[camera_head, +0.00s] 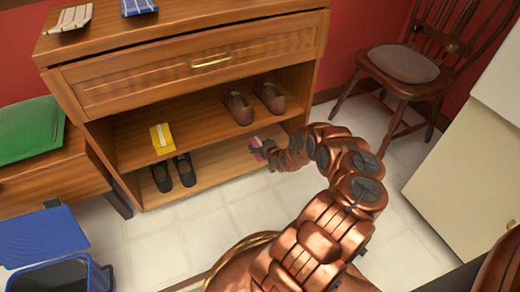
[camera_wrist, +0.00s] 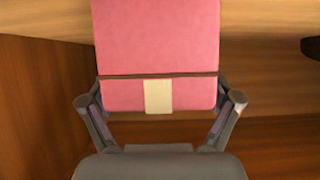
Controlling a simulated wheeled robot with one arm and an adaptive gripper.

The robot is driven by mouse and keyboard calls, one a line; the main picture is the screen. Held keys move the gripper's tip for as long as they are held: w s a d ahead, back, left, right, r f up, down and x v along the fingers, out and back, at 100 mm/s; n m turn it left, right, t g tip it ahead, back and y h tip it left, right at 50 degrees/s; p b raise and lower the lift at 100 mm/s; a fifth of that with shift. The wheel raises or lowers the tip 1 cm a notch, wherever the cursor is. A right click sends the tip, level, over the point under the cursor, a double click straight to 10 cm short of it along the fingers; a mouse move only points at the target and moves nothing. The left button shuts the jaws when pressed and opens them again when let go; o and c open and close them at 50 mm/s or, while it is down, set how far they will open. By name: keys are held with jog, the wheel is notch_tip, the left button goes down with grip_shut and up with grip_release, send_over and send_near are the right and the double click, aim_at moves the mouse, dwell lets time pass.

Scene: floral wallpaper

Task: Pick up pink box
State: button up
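The pink box (camera_wrist: 157,40) fills the upper middle of the wrist view. It has a dark line across it and a cream label. In the head view the pink box (camera_head: 257,147) is small, at the right part of the lower shelf, partly hidden by my gripper (camera_head: 272,152). In the wrist view the fingers of my gripper (camera_wrist: 160,108) lie on both sides of the box, close to its side edges. The fingertips are mostly hidden, so I cannot tell whether they press on the box.
The wooden cabinet (camera_head: 190,70) has a yellow box (camera_head: 162,139) and brown shoes (camera_head: 254,104) on its upper shelf. Black shoes (camera_head: 174,173) stand on the lower shelf. A chair (camera_head: 405,85) stands right, a blue bin (camera_head: 55,272) at lower left. Tiled floor in front is clear.

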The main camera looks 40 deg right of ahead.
jog(key=c, duration=1.1)
jog(key=shift+o, duration=0.2)
jog(key=shift+r, duration=0.15)
